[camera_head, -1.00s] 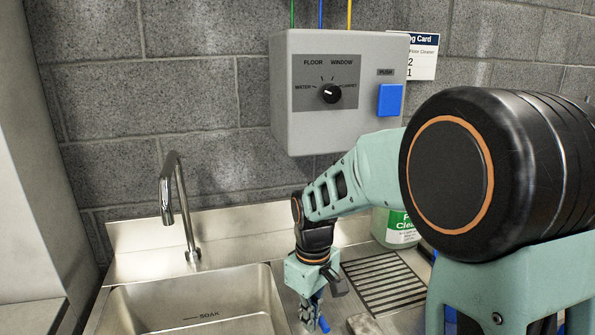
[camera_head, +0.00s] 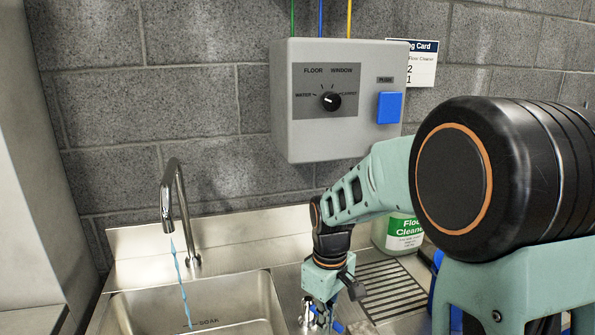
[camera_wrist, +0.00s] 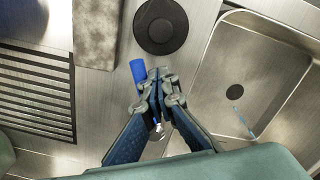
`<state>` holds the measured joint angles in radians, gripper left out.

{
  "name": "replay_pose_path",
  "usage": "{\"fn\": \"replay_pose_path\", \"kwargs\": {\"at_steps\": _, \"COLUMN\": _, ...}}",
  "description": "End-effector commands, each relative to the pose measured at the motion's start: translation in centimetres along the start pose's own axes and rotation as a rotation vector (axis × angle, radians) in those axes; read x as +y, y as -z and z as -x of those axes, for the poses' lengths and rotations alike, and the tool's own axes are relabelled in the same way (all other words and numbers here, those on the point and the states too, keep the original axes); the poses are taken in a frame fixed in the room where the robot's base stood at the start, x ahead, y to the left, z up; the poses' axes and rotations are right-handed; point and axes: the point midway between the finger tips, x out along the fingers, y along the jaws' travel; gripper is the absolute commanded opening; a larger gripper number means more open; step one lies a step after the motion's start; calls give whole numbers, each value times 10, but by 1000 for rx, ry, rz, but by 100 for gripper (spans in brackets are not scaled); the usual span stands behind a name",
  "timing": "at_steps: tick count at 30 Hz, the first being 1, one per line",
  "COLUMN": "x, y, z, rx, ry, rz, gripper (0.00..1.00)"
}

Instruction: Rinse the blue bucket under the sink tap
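The tap (camera_head: 172,205) stands behind the steel sink (camera_head: 245,291), and a thin blue stream of water (camera_head: 182,285) runs from it into the basin. In the wrist view the stream (camera_wrist: 243,122) falls near the drain. A blue lever-like handle (camera_wrist: 140,70) lies on the counter side, close beside my fingertips. My gripper (camera_wrist: 161,84) has its fingertips together over the counter, right of the sink in the head view; I cannot tell whether they touch the handle. A blue shape (camera_head: 436,283), possibly the bucket, is mostly hidden behind my arm.
A ridged drainboard (camera_head: 390,290) lies right of the sink, with a floor cleaner bottle (camera_head: 403,235) behind it. A grey wall dispenser (camera_head: 290,130) hangs above. A black disc (camera_wrist: 160,22) and a grey block (camera_wrist: 97,30) are on the counter. The basin is empty apart from the water.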

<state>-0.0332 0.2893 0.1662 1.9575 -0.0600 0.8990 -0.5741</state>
Motion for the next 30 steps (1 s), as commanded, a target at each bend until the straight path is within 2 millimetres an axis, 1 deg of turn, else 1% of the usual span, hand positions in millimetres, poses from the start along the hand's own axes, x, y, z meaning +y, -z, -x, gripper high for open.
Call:
{"fn": "replay_pose_path", "kwargs": {"at_steps": 1, "x": 5, "y": -2, "z": 1, "rx": -1, "ry": 0, "rz": -3, "gripper": 0}}
{"fn": "replay_pose_path", "kwargs": {"at_steps": 3, "x": 8, "y": -4, "z": 1, "rx": -1, "ry": 0, "rz": -3, "gripper": 0}}
{"fn": "replay_pose_path", "kwargs": {"at_steps": 14, "x": 10, "y": -4, "z": 0, "rx": -1, "ry": 0, "rz": -1, "gripper": 0}}
{"fn": "replay_pose_path", "kwargs": {"at_steps": 22, "x": 29, "y": -6, "z": 0, "rx": -1, "ry": 0, "rz": -2, "gripper": 0}}
{"fn": "replay_pose_path", "kwargs": {"at_steps": 30, "x": 30, "y": -6, "z": 0, "rx": 0, "ry": -1, "rz": -1, "gripper": 0}}
